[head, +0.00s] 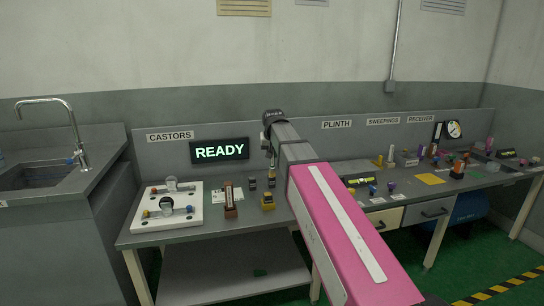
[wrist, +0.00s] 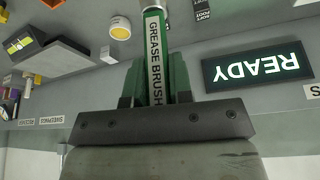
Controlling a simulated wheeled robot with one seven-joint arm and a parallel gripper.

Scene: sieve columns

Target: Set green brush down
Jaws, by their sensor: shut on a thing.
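In the wrist view my gripper (wrist: 157,88) is shut on the green brush (wrist: 153,50), whose white label reads "GREASE BRUSH". The brush's handle runs up the picture away from the jaws, and its far end is cut off at the top edge. In the head view my arm reaches over the grey bench (head: 226,226), and its wrist is in front of the back panel. The arm hides most of my gripper there, and I cannot make out the brush in that view.
A lit READY sign (head: 220,150) stands at the back of the bench. A white board with fittings (head: 165,217), a brown stand (head: 231,210) and a yellow block (head: 268,203) are left of my arm. The right side is crowded with small parts. Bare bench shows near the front edge.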

